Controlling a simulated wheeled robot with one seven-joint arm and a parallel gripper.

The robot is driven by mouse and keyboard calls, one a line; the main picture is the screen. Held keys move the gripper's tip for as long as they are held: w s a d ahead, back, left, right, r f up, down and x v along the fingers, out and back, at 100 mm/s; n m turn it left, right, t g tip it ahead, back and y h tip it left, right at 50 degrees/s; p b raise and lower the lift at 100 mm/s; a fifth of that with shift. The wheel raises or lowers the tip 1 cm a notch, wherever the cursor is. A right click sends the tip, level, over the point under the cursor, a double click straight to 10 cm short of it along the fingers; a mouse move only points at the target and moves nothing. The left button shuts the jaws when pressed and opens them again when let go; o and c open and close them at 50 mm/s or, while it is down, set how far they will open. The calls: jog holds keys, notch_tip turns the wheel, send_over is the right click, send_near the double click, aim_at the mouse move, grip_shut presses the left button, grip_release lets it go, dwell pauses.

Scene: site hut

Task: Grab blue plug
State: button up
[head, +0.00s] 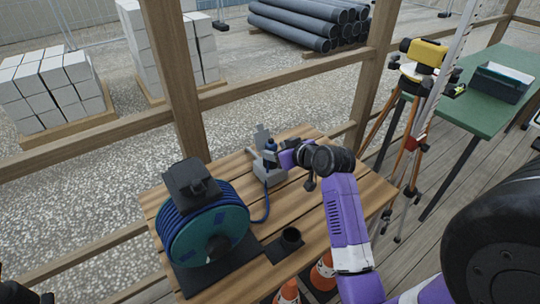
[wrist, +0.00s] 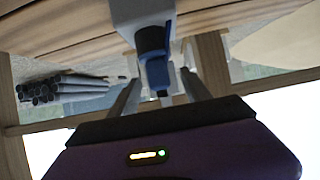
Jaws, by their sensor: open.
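The blue plug (head: 270,146) sits at a grey socket box (head: 268,171) on the slatted wooden table, with a blue cable near it. In the wrist view, the plug (wrist: 157,72) shows a blue body and a dark part, in front of the grey box (wrist: 140,10). My gripper (wrist: 160,82) is open, with one finger on each side of the plug in the picture. No finger clearly touches it. In the head view, my gripper (head: 285,157) is just right of the plug, and its fingertips are hard to make out.
A teal cable reel (head: 205,232) with blue cable stands at the table's left. Traffic cones (head: 323,272) are below the edge. A wooden post (head: 172,75) and rail rise behind. A tripod (head: 408,130) stands right.

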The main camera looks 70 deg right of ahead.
aim_at(274, 148)
jog(key=shift+x, duration=1.9)
jog(key=shift+d, duration=0.15)
grip_shut()
